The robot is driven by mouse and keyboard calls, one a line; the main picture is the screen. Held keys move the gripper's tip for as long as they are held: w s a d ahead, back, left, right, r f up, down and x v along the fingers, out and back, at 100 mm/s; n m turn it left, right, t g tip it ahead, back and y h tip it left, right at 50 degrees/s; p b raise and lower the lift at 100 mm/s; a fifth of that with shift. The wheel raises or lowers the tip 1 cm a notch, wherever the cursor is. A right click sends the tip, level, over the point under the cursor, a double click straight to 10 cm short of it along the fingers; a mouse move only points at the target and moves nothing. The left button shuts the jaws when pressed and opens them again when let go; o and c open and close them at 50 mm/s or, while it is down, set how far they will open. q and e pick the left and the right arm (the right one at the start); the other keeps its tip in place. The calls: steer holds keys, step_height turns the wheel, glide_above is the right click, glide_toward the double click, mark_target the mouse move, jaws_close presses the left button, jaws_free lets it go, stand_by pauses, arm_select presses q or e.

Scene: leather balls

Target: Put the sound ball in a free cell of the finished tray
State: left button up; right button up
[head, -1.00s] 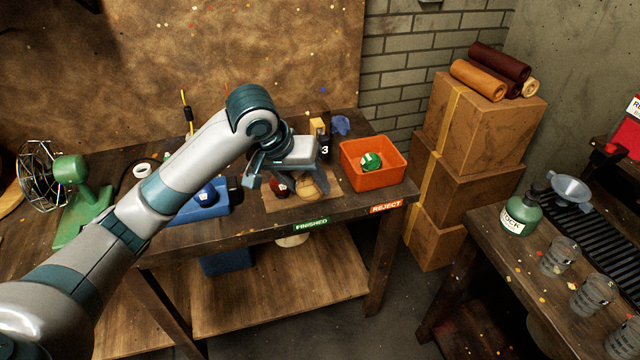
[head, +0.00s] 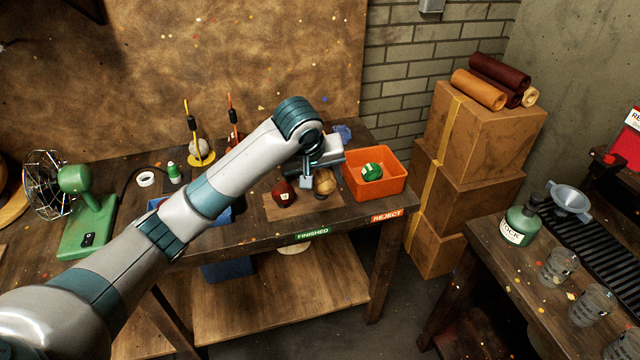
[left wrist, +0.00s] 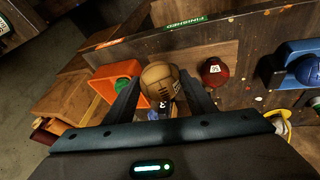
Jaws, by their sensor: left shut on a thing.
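My left gripper (head: 322,180) is shut on a tan ball (head: 326,186) over the right side of the brown board (head: 270,207). The left wrist view shows the tan ball (left wrist: 160,82) between the two fingers; whether it still touches the board is unclear. A dark red ball (head: 284,195) with a small white tag lies on the board to its left. A blue tray (head: 222,216) stands left of the board, mostly hidden behind my arm. The left wrist view shows the tray (left wrist: 284,50) with a blue ball (left wrist: 309,70) in it. My right gripper is not in view.
An orange bin (head: 373,196) by the REJECT label holds a green ball (head: 372,171), close right of my gripper. A FINISHED label (head: 313,234) is on the bench's front edge. A green fan (head: 80,205) and a yellow-based stand (head: 200,158) are to the left.

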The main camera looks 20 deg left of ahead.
arm_select(q)
steer(key=w+a+f, duration=0.1)
steer(key=w, duration=0.1)
steer(key=w+a+f+p, duration=0.1)
steer(key=w+f, duration=0.1)
steer(key=w, duration=0.1)
steer(key=w+a+f+p, duration=0.1)
steer(key=w+f, duration=0.1)
steer(key=shift+w, duration=0.4)
steer(key=shift+w+a+f, duration=0.25)
steer(key=shift+w+f, duration=0.05)
steer(key=shift+w, duration=0.2)
steer(key=shift+f+p, duration=0.15)
steer(key=shift+p, duration=0.15)
step_height(320, 180, down, 3)
steer(key=shift+r+p, duration=0.15)
steer(key=shift+p, duration=0.55)
steer(key=shift+f, duration=0.5)
steer(key=o, duration=1.1)
steer(key=shift+s+f, duration=0.1)
